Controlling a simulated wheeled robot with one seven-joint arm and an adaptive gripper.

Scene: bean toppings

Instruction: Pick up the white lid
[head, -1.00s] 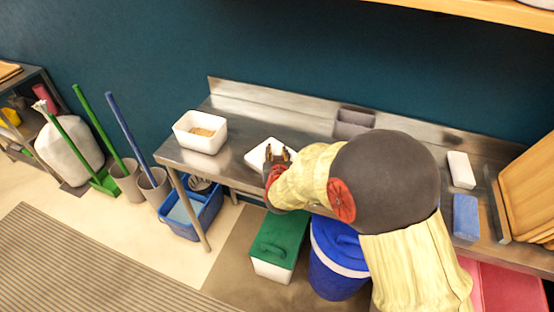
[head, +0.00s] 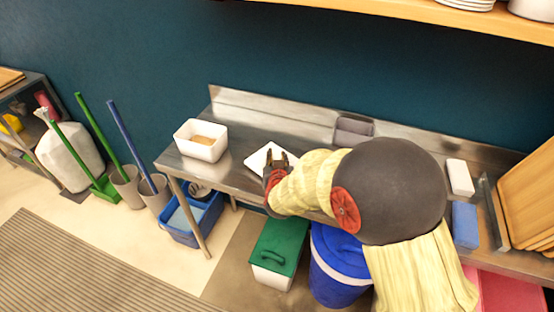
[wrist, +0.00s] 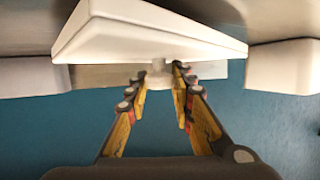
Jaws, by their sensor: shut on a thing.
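The white lid (head: 258,160) is a flat square piece with a small knob. In the head view it shows over the steel table, partly hidden behind my gripper (head: 277,157). In the wrist view the lid (wrist: 150,32) fills the top middle and looks tilted. My gripper (wrist: 160,76) is shut on its knob there, with a finger on each side. A white open container (head: 201,140) with tan contents stands on the table to the left of the lid.
The steel table (head: 232,172) has a raised back edge. A white block (head: 460,177), a blue block (head: 465,225) and wooden boards (head: 528,195) are at the right. A shelf (head: 420,14) hangs above.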

